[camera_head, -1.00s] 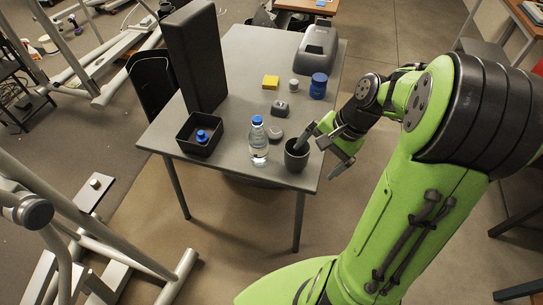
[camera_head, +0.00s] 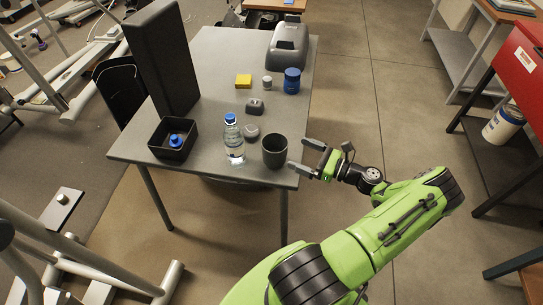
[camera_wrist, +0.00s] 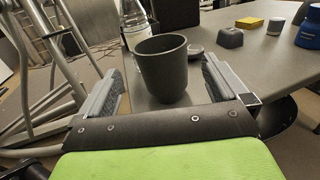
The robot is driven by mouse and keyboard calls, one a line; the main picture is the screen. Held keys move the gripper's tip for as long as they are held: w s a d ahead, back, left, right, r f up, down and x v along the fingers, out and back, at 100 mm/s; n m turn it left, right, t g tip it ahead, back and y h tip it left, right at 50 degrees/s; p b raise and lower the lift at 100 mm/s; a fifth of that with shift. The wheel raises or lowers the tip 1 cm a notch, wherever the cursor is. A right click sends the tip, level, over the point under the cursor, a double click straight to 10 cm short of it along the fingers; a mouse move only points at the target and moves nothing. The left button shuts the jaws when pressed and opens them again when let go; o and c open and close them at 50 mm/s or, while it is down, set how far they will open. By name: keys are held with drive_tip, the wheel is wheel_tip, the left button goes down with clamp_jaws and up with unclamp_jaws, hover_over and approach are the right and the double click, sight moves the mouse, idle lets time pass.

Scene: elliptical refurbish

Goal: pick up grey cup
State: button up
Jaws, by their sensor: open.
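The grey cup (camera_head: 274,151) stands upright near the right front corner of the table. In the wrist view the cup (camera_wrist: 165,70) lies ahead, in line with the gap between my fingers. My gripper (camera_head: 305,158) is open and empty, just right of the cup at the table's edge. In the wrist view its two fingers (camera_wrist: 167,92) are spread to the left and right of the cup. I cannot tell whether either finger touches it.
A clear bottle with a blue cap (camera_head: 233,142) stands close left of the cup. A small grey object (camera_head: 251,131) lies behind. A black bin (camera_head: 172,140), yellow block (camera_head: 243,81), blue jar (camera_head: 291,81) and tall dark box (camera_head: 162,58) share the table (camera_head: 215,70).

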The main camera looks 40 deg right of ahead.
sight(265, 140)
drive_tip(key=b+x, duration=0.1)
drive_tip(key=x, duration=0.9)
drive_tip(key=c, duration=1.1)
